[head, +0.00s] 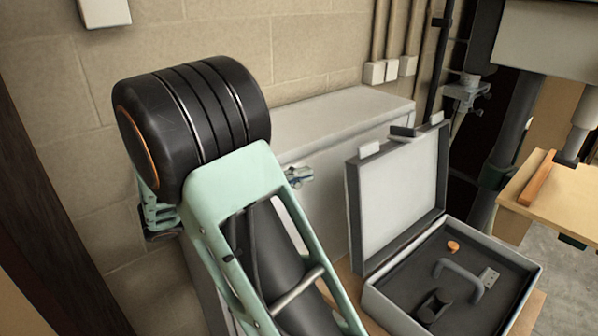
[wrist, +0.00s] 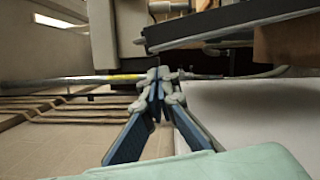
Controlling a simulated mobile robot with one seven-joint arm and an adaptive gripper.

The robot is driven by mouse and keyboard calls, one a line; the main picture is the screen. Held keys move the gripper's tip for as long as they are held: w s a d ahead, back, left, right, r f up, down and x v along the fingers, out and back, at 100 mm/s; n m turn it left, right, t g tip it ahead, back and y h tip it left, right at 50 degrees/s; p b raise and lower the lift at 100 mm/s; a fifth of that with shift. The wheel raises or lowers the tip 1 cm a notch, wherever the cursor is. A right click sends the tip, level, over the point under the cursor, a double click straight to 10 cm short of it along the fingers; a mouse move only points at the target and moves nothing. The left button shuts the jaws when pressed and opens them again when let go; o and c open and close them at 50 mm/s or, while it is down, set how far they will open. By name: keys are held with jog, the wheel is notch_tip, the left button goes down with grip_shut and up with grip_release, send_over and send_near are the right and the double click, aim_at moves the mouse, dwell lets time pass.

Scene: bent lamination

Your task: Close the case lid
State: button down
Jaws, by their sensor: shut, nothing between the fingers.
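The case (head: 520,258) sits open at the lower right of the head view. Its lid (head: 395,205) stands nearly upright at the back of the case, with a pale inner panel and dark rim. Latches and a handle show along the lid's top edge. My gripper (head: 300,175) shows partly from behind my arm, left of the lid and apart from it in the picture. In the wrist view my gripper (wrist: 158,82) has its blue-grey fingers brought together at the tips, empty. A dark-edged panel crosses the upper right there; I cannot tell whether it is the lid.
Inside the case lie a grey handle-shaped piece (head: 460,272), a dark cylinder (head: 433,305) and an orange knob (head: 453,246). A pale cabinet (head: 340,120) stands behind, against the block wall. A wooden bench (head: 535,200) with machinery is at the right.

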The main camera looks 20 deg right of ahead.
jog(key=d+p, duration=0.1)
jog(key=d, duration=0.6)
jog(key=shift+d+r, duration=0.15)
